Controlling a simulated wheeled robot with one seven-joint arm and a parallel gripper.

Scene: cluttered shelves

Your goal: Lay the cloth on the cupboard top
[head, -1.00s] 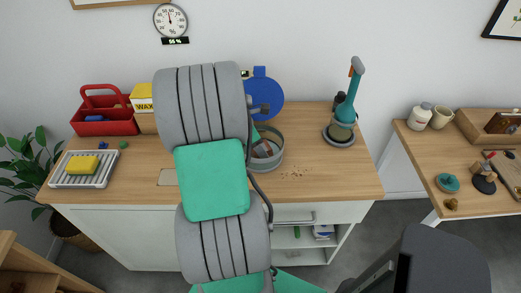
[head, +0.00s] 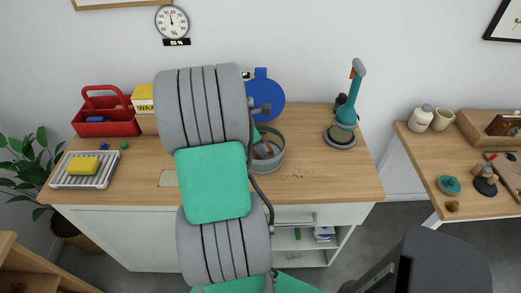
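The cupboard top (head: 320,185) is a wooden surface above a white cupboard. I cannot make out a cloth with certainty in the head view. My thick grey and green arm crosses the middle of the top and hides part of it. My gripper's fingers cannot be seen, so I cannot tell what they hold. A grey round tub (head: 278,162) with small items inside stands just right of my arm. Dark crumbs (head: 297,174) lie on the bare wood right of the tub.
A red caddy (head: 105,128), a yellow wax box (head: 143,98) and a rack with a yellow sponge (head: 83,166) stand at left. A blue round object (head: 266,98) is behind my arm. A teal brush (head: 357,85) stands upright at right. The front right is mostly clear.

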